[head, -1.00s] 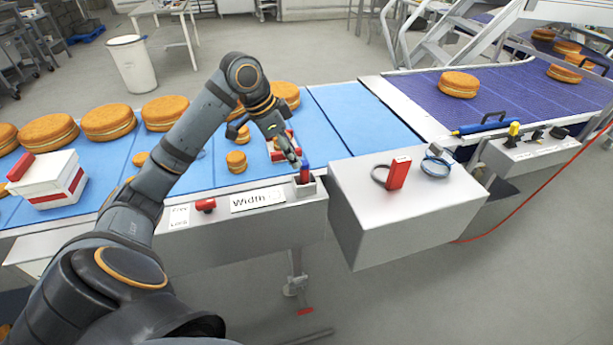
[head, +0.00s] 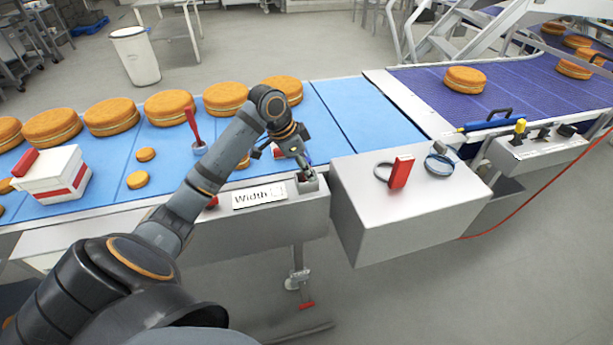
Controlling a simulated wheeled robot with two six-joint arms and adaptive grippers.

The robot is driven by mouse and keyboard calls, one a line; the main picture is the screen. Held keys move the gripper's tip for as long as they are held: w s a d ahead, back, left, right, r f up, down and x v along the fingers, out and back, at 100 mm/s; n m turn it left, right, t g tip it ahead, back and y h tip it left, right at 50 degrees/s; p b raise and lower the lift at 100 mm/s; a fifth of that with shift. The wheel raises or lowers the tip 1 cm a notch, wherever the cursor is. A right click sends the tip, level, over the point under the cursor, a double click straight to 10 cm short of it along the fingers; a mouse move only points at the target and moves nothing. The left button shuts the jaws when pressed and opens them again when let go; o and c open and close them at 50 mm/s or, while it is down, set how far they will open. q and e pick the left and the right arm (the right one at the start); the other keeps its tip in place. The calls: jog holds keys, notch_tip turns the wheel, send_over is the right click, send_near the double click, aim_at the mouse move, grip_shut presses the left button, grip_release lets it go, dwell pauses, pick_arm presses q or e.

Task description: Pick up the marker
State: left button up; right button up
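My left gripper (head: 306,166) is at the small metal holder (head: 316,186) on the front edge of the conveyor, pointing down. The marker stood upright there with red and blue parts a second ago. It is now almost fully covered by my gripper; only a small bluish bit (head: 308,161) shows between the fingertips, so whether the fingers are closed on it is unclear. My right gripper is not in view.
A white box with a red handle (head: 52,180) and a red-handled tool (head: 193,128) stand on the blue belt among several round cakes. The "Width" sign (head: 258,195) is on the front edge.

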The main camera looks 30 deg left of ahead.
pick_arm(q)
jog(key=shift+w, duration=0.1)
grip_shut()
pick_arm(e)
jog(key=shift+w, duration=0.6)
